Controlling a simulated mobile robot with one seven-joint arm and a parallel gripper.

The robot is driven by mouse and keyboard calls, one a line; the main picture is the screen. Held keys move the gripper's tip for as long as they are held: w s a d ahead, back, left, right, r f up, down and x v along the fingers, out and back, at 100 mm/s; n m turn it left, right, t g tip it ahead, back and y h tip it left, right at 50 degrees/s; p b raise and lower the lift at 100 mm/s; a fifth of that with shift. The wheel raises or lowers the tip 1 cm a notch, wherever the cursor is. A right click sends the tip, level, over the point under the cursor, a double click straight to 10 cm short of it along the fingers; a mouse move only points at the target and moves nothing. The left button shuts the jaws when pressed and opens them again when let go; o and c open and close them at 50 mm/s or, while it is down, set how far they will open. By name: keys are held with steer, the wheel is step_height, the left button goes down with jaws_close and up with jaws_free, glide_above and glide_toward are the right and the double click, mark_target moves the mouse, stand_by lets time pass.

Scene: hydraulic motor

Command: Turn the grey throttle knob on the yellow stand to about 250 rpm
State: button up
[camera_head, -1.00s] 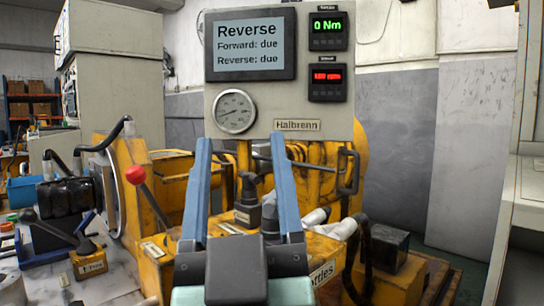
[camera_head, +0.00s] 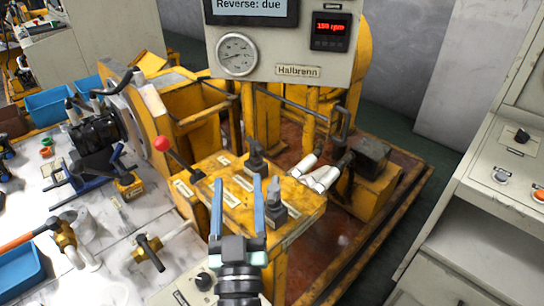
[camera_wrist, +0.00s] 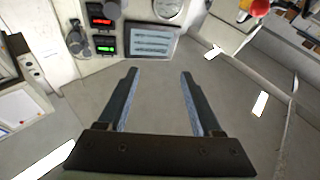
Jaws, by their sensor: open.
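The yellow stand (camera_head: 217,172) is in the middle of the head view. On its top are two dark grey knobs with upright handles: one farther back (camera_head: 256,160), one nearer at the right (camera_head: 275,208). I cannot tell which is the throttle knob. My gripper (camera_head: 237,182) is open and empty, its two blue fingers pointing away in front of the stand's top. The nearer knob shows just right of the right finger; contact is not visible. In the wrist view, the fingers (camera_wrist: 159,72) are apart with nothing between them. The red rpm display (camera_head: 331,29) seems to read 180 rpm.
A red-ball lever (camera_head: 163,144) rises at the stand's left. A cluttered table (camera_head: 90,260) is at left. A beige console (camera_head: 500,180) is at right. The panel with dial (camera_head: 237,54) stands behind.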

mark_target(271, 202)
steer(key=s+d+f+m+g+h+p, duration=0.2)
steer(key=s+d+f+g+h+p, duration=0.35)
steer(key=p, duration=0.85)
steer(key=shift+t+y, duration=0.55)
steer(key=shift+t, duration=0.1)
steer(key=w+b, duration=0.1)
steer(key=w, duration=0.9)
steer(key=shift+f, duration=0.1)
steer(key=shift+c, duration=0.4)
jaws_close()
